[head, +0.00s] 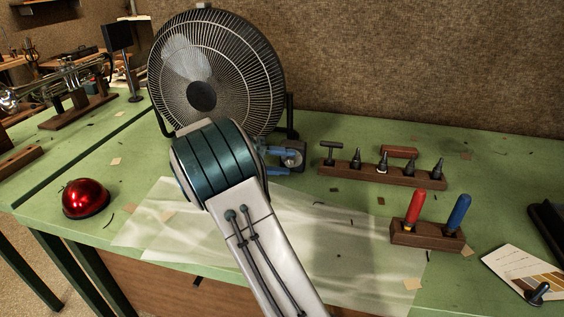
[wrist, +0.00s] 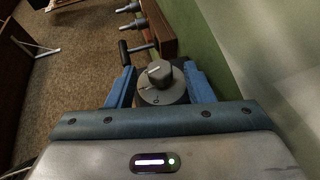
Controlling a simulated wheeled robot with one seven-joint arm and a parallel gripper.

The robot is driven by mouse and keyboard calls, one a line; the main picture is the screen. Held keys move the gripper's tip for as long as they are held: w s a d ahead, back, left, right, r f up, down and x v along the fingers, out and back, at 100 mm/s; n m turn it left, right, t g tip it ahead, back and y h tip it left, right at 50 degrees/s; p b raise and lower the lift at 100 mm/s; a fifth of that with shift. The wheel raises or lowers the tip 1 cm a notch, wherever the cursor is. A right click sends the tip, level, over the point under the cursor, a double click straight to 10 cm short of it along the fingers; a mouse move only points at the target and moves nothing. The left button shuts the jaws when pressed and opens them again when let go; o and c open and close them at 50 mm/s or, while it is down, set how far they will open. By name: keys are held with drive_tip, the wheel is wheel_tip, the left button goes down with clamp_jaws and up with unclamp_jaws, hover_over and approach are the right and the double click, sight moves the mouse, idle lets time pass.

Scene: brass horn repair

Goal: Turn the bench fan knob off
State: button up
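The bench fan (head: 215,75) stands at the back of the green bench, with a black wire cage and dark hub. The knob also shows in the head view (head: 292,157), right of the fan's foot. My gripper (wrist: 160,76) is open, its blue fingers on either side of the knob with a visible gap to each. In the head view my arm hides part of the fan's base and my gripper (head: 279,156).
A wooden rack of dark pegs (head: 345,171) stands right of the knob. A block with red and blue handled tools (head: 427,236) is nearer the front. A red dome (head: 86,198) and a brass horn (head: 62,74) are on the left. A translucent sheet (head: 350,236) covers the front middle.

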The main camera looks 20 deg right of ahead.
drive_tip(key=v, duration=1.4)
drive_tip(key=shift+r+p, duration=0.1)
drive_tip(key=shift+p, duration=0.25)
drive_tip(key=shift+d, duration=0.1)
